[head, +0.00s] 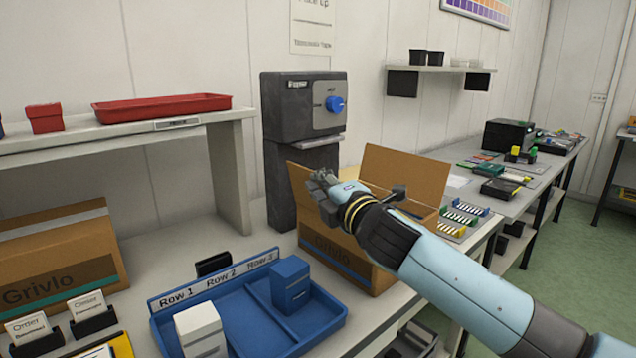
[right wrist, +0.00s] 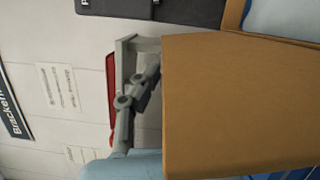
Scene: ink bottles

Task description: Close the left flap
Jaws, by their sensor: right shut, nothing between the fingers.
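An open brown carton (head: 335,262) marked "Grivlo" stands on the bench at the middle of the head view. Its left flap (head: 301,186) stands up, partly hidden behind my right gripper. Another flap (head: 408,172) stands up at the back. My right gripper (head: 322,184) is shut and empty, beside the upper part of the left flap; I cannot tell whether they touch. In the right wrist view a brown cardboard panel (right wrist: 240,105), probably a flap, fills much of the picture close to the camera. My left gripper is not in view.
A blue tray (head: 335,312) with white and blue boxes lies in front of the carton. A dark machine with a blue knob (head: 334,104) stands behind it. A shelf with a red tray (head: 160,107) is at the left. The bench to the right holds small racks.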

